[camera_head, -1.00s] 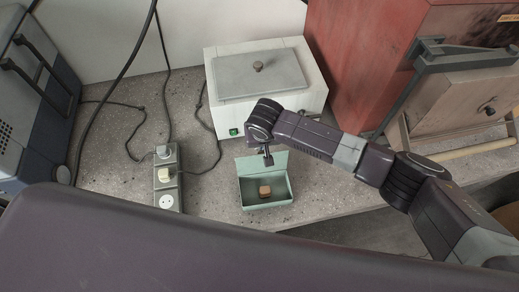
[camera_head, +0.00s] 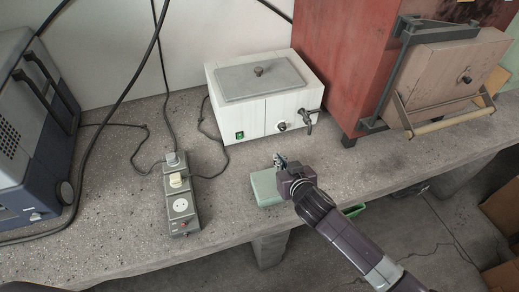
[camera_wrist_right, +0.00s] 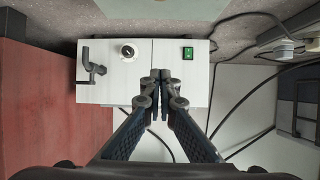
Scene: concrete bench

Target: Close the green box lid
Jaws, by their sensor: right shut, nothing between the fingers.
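The green box (camera_head: 264,188) sits on the bench near its front edge, partly behind my right gripper. Its pale green lid lies flat over the top, so the inside is hidden; the right end is covered by my gripper and wrist. My right gripper (camera_head: 279,160) is just above and behind the box's right part, fingers pointing to the back. I cannot tell if it touches the lid. My left gripper is not in view.
A white lidded bath (camera_head: 262,108) with a tap (camera_head: 311,118) stands behind the box. A power strip (camera_head: 181,205) with cables lies to the left. A red cabinet (camera_head: 345,65) is at the back right. A green object (camera_head: 353,210) shows below the bench edge.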

